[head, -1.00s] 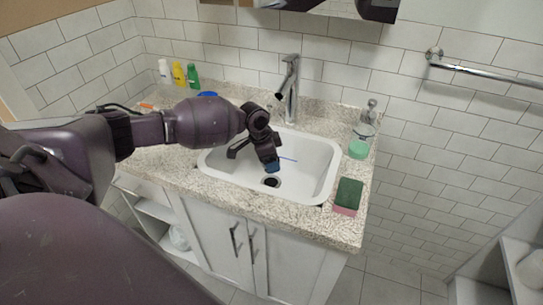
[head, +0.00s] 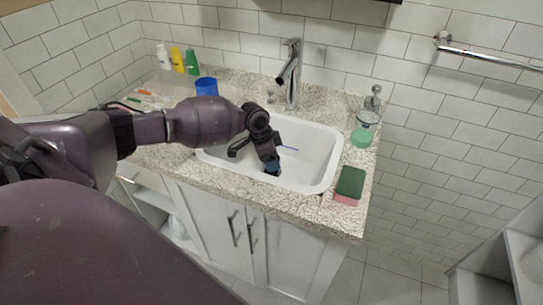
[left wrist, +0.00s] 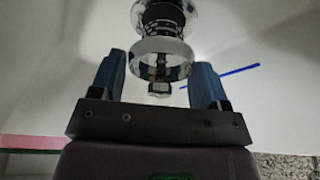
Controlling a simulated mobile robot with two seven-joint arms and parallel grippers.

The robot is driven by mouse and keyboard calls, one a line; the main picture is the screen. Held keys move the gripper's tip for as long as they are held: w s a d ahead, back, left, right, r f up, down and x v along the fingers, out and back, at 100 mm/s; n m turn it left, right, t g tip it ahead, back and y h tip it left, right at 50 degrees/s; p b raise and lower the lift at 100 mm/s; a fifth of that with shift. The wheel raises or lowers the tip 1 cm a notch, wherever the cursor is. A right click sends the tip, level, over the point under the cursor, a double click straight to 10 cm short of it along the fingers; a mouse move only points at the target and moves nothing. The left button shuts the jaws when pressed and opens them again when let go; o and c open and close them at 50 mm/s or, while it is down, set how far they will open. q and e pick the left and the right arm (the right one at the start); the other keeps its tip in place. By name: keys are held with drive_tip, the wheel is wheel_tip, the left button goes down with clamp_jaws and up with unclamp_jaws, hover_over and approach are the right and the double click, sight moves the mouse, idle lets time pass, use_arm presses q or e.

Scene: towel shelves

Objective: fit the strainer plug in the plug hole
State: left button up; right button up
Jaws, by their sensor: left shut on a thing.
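My left gripper (head: 272,168) reaches down into the white sink (head: 328,165), low over the basin floor. In the left wrist view its two blue fingers (left wrist: 160,72) stand either side of the shiny metal strainer plug (left wrist: 160,48). The gripper is shut on the plug, whose small knob end points toward my palm. Dark ridged parts show beyond its clear-looking rim. The plug hole is hidden behind my gripper in the head view. I cannot tell whether the plug touches or sits in it. My right gripper is not in view.
A thin blue stick (head: 290,149) lies in the basin near my gripper. The tap (head: 290,75) stands behind. A green and pink sponge (head: 349,186) and a soap dispenser (head: 364,130) are on the right counter; a blue cup (head: 206,86) and several bottles (head: 178,60) stand back left.

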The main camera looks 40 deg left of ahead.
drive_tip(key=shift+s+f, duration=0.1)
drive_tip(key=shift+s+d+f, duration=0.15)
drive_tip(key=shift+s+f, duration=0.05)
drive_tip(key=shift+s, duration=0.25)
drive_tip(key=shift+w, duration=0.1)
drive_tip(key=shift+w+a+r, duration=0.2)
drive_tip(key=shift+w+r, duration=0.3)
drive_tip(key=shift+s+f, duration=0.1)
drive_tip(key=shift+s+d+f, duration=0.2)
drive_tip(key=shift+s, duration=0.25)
